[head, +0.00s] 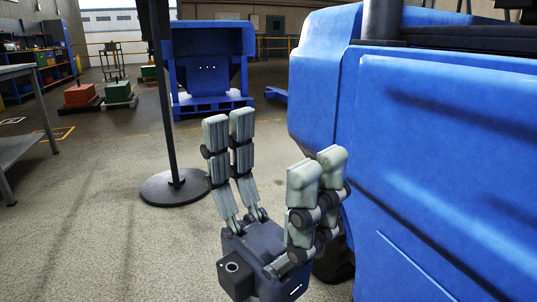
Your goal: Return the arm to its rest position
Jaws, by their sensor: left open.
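My left gripper (272,152) is in the lower middle of the head view. Its grey padded fingers point up and stand wide apart, with nothing between them. Its dark body is below the fingers, near the bottom edge. The gripper is close to the side of a large blue machine body (430,140); I cannot tell whether they touch. My right gripper is not in view. No held object shows.
A black pole on a round base (160,192) stands left of the gripper. A blue fixture (208,60) stands farther back. A grey table (18,112) is at the left edge. Open floor lies at lower left.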

